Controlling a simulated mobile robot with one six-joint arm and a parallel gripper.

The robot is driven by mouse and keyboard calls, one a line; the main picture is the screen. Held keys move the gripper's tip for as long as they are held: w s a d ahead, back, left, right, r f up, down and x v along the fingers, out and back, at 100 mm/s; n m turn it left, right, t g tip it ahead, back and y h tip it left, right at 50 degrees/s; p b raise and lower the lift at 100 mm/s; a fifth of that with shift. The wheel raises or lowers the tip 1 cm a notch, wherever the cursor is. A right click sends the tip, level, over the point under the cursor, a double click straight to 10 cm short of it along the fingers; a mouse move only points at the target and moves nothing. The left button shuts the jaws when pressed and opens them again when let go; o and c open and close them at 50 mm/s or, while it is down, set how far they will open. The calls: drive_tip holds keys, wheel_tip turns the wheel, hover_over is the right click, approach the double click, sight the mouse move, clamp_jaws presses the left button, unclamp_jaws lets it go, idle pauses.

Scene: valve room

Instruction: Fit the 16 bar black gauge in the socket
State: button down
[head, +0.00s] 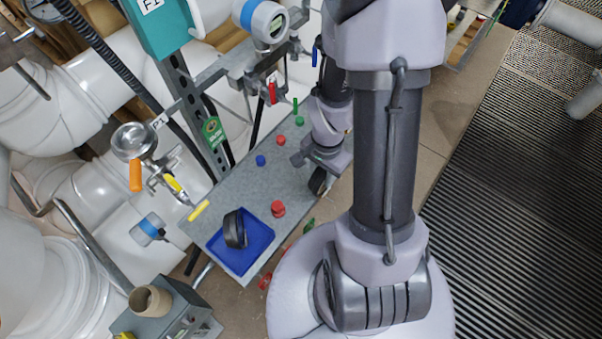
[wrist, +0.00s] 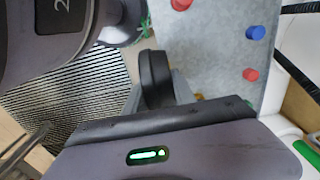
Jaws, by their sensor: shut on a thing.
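My gripper (head: 318,162) is shut on a black round gauge (head: 318,181) near the right edge of the grey bench. In the wrist view the held black gauge (wrist: 155,78) shows edge-on beyond the gripper body, so its dial and range cannot be read. A second black gauge (head: 235,229) stands on edge in a blue tray (head: 262,240) at the bench's near end; its dial is also not readable. The pipework at left, tagged P1, carries a silver round gauge (head: 133,142) with orange and yellow handles below it. I cannot make out an empty socket clearly.
The grey bench (head: 225,190) holds loose red (head: 278,208), blue (head: 260,160), green and yellow parts. Above it are a rail with a blue-ringed transmitter (head: 262,20) and a teal box (head: 158,22). White pipes stand left. A grey box with a cardboard roll (head: 150,300) stands in front.

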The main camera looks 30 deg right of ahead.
drive_tip(key=w+a+f+b, duration=0.1)
drive_tip(key=w+f+b, duration=0.1)
drive_tip(key=w, duration=0.5)
drive_tip(key=shift+w+a+f, duration=0.3)
drive_tip(key=shift+a+f, duration=0.1)
drive_tip(key=shift+f, duration=0.45)
drive_tip(key=c, duration=1)
unclamp_jaws()
drive_tip(key=shift+c, duration=0.2)
